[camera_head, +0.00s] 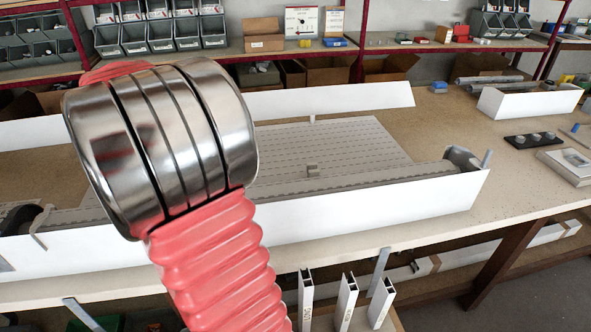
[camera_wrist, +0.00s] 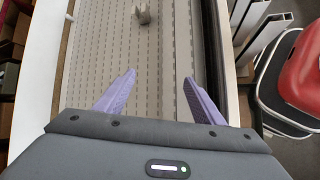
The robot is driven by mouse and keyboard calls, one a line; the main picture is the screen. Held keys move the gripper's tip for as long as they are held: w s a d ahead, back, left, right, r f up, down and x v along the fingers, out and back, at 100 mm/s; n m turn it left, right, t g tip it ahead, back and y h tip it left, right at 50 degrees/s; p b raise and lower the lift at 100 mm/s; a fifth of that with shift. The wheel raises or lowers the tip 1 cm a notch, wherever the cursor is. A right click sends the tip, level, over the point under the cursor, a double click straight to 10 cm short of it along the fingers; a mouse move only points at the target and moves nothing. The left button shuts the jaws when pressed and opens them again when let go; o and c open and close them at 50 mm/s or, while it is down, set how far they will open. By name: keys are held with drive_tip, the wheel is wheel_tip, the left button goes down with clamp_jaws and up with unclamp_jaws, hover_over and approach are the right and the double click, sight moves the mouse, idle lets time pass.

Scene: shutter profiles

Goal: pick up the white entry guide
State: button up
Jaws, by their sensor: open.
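In the head view my gripper does not show; my red sleeve and metal rings hide the left middle.
The white box's front wall (camera_head: 380,205) runs along the bench's near edge. Upright hollow white profiles (camera_head: 346,300) stand below that edge. A white box (camera_head: 530,101) and a black tray (camera_head: 533,140) lie on the right. The bench surface (camera_head: 455,120) is partly clear there.

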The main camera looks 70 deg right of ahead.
drive_tip(key=s+d+f+n+g, duration=0.1)
drive_tip(key=s+d+f+g, duration=0.1)
drive_tip(key=d, duration=0.4)
drive_tip(key=s+d+f+g, duration=0.2)
drive_tip(key=d, duration=0.3)
drive_tip(key=n+g, duration=0.1)
drive_tip(key=g, duration=0.2)
approach(312, 169)
wheel_tip(312, 169, up, 3)
drive_tip(key=w+a, duration=0.2)
drive_tip(key=shift+w+a+f, duration=0.25)
drive_tip(key=x, duration=0.8)
drive_tip(key=shift+s+d+f, duration=0.1)
drive_tip(key=shift+s+d, duration=0.05)
drive_tip(key=shift+s, duration=0.05)
drive_tip(key=shift+f+x, duration=0.1)
drive_tip(key=shift+x, duration=1.2)
drive_tip(key=shift+f+x, duration=0.15)
drive_tip(key=shift+x, duration=1.15)
drive_tip(key=shift+w, duration=0.1)
